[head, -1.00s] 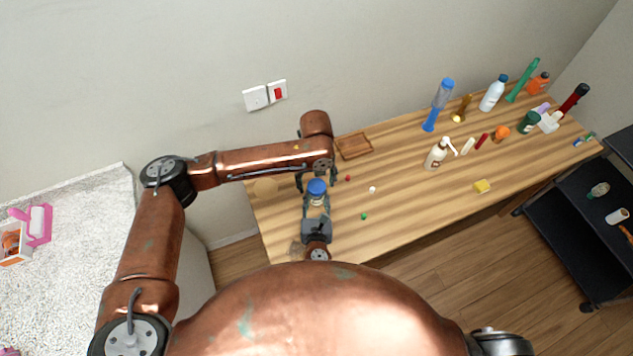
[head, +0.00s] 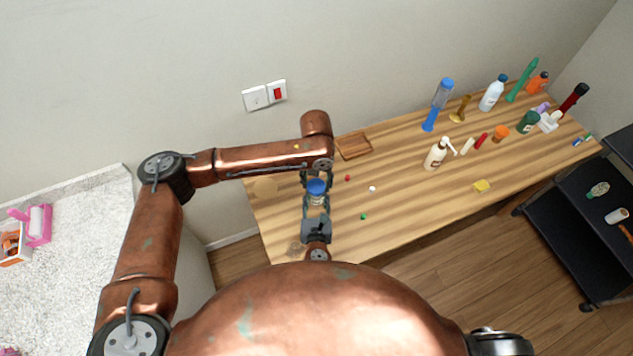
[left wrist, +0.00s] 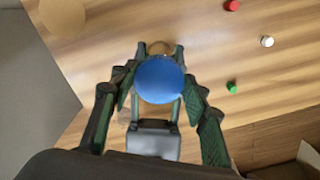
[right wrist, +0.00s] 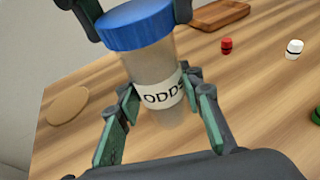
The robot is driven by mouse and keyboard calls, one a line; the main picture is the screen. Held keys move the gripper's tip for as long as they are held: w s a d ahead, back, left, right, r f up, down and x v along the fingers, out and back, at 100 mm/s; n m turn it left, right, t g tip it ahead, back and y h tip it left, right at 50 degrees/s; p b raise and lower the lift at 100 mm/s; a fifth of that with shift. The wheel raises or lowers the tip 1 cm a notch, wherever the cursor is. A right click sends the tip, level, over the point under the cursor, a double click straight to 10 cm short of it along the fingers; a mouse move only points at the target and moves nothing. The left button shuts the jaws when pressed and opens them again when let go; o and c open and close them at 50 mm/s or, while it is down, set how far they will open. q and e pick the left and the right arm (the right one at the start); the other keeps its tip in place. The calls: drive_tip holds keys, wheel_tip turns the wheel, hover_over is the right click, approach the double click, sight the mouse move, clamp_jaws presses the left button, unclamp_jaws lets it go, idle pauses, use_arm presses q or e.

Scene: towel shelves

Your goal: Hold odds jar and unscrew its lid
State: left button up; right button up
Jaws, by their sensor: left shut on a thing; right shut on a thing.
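The odds jar is a clear jar with a blue lid (head: 316,187) and a white label reading "ODDS" (right wrist: 163,95). It stands close to upright over the table's left part. My left gripper (head: 315,182) comes from above and is shut on the blue lid, which also shows between its fingers in the left wrist view (left wrist: 159,80). My right gripper (head: 317,207) is shut around the jar body from the front, below the lid. In the right wrist view the jar body (right wrist: 152,65) is between its fingers, and the left fingertips flank the lid. The jar's base is partly hidden.
A small red piece (head: 348,178), a white one (head: 372,189) and a green one (head: 363,216) lie right of the jar. A wooden tray (head: 354,146) lies behind. A pump bottle (head: 436,154) and several bottles stand farther right. The table's front middle is clear.

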sight(316, 185)
use_arm(q)
drive_tip(key=c, duration=0.7)
drive_tip(key=shift+r, duration=0.2)
drive_tip(key=shift+r, duration=0.9)
drive_tip(key=shift+r, duration=2.3)
use_arm(e)
drive_tip(key=o, duration=1.2)
drive_tip(key=shift+o, duration=0.2)
